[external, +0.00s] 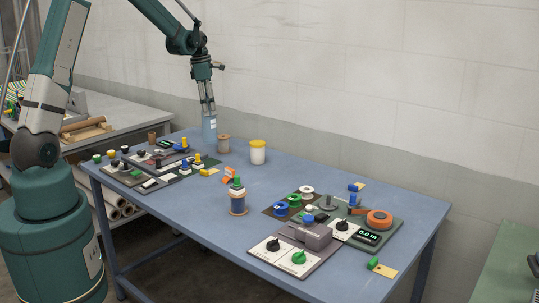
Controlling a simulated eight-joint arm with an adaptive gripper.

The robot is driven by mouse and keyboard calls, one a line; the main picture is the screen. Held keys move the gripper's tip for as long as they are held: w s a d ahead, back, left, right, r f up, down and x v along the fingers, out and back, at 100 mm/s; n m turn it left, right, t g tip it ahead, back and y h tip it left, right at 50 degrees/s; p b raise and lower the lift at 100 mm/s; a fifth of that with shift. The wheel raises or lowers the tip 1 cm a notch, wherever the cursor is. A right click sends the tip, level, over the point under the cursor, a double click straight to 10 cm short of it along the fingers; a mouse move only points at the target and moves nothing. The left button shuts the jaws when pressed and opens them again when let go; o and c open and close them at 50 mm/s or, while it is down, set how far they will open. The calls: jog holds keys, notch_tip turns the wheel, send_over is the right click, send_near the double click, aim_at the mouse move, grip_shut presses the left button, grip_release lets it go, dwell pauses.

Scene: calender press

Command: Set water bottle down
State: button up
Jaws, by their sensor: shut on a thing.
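The water bottle (209,129) is a pale blue, upright shape at the back left of the blue table (305,238). My gripper (208,112) comes down from above and is shut on the bottle's upper part. The fingers hide the top of the bottle. The bottle's base is at or very near the table top; I cannot tell whether it touches.
Control panels with knobs (150,166) lie in front left.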

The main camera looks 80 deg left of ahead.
aim_at(210, 129)
jog(key=shift+s+a, duration=0.25)
jog(key=shift+a, duration=0.45)
jog(key=shift+f, duration=0.15)
jog(key=shift+f, duration=3.15)
jog(key=shift+f+p, duration=0.4)
jog(key=shift+f, duration=1.55)
jog(key=o, duration=1.4)
jog(key=shift+o, duration=0.2)
